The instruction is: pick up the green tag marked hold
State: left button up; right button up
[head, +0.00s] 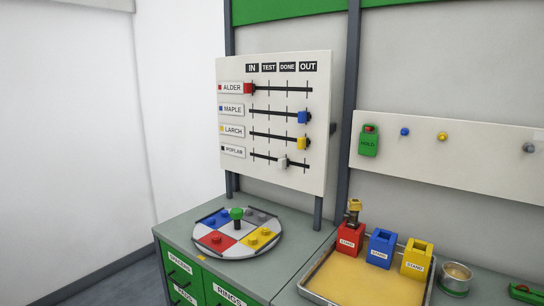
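The green tag marked HOLD (369,143) hangs at the left end of a pale wall panel, with a red peg or knob showing at its top. It hangs upright, and nothing covers it. Neither of my grippers shows in the head view.
Pegs in blue (405,132), yellow (442,136) and grey (529,148) stick out along the panel. Below are a tray (365,282) with red, blue and yellow stands, and a metal cup (456,277). A slider board (275,120) and coloured turntable (237,238) stand left, beside a post.

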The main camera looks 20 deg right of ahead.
aim_at(368, 142)
jog(key=z, duration=0.95)
